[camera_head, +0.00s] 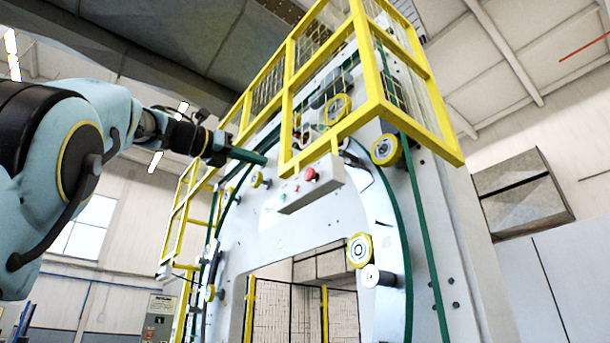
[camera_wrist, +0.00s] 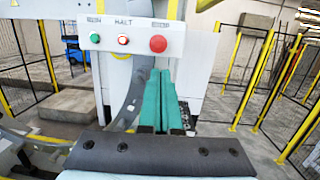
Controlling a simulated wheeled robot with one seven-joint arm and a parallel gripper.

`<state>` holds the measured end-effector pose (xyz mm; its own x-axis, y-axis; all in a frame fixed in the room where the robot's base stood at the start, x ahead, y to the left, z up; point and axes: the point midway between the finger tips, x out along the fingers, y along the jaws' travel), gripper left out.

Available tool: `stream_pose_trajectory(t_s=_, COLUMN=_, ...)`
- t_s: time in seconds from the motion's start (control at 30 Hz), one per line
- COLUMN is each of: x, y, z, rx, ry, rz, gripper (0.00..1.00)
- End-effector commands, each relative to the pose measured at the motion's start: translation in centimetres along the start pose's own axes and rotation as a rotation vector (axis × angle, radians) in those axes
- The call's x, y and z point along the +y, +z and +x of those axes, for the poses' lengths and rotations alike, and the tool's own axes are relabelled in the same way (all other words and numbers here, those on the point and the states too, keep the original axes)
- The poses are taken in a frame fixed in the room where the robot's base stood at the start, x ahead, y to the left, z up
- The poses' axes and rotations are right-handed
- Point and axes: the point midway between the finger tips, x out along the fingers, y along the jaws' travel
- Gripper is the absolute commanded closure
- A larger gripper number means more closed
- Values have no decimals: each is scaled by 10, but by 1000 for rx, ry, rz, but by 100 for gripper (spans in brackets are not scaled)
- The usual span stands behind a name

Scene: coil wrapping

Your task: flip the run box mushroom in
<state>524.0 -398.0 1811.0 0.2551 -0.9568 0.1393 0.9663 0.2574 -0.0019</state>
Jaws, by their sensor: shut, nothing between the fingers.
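The run box (camera_head: 322,182) is a pale grey box on the front of the large white ring machine, below the yellow railing. Its red mushroom (camera_head: 310,174) is at the right end of its button row. In the wrist view the box (camera_wrist: 128,57) faces me, with a green button (camera_wrist: 95,38), a small red-and-white button or lamp (camera_wrist: 122,39) and the red mushroom (camera_wrist: 158,44). My gripper (camera_head: 262,158) has teal fingers, shut and empty. In the wrist view the fingertips (camera_wrist: 160,72) appear just below the mushroom; I see no contact.
Yellow railing with mesh (camera_head: 372,105) juts out above and right of the box. Yellow-rimmed rollers (camera_head: 360,250) sit around the ring. In the wrist view, yellow posts and mesh fencing (camera_wrist: 262,80) stand at the right, and a blue vehicle (camera_wrist: 72,48) is far left.

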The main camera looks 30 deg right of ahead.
Motion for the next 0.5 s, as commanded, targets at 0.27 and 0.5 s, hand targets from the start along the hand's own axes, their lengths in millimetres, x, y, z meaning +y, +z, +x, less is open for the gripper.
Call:
stream_pose_trajectory(t_s=0.27, x=1, y=0, z=3, rx=1, ry=2, rz=1, gripper=100)
stream_pose_trajectory(t_s=0.5, x=0, y=4, z=35, rx=1, ry=-2, rz=0, gripper=100)
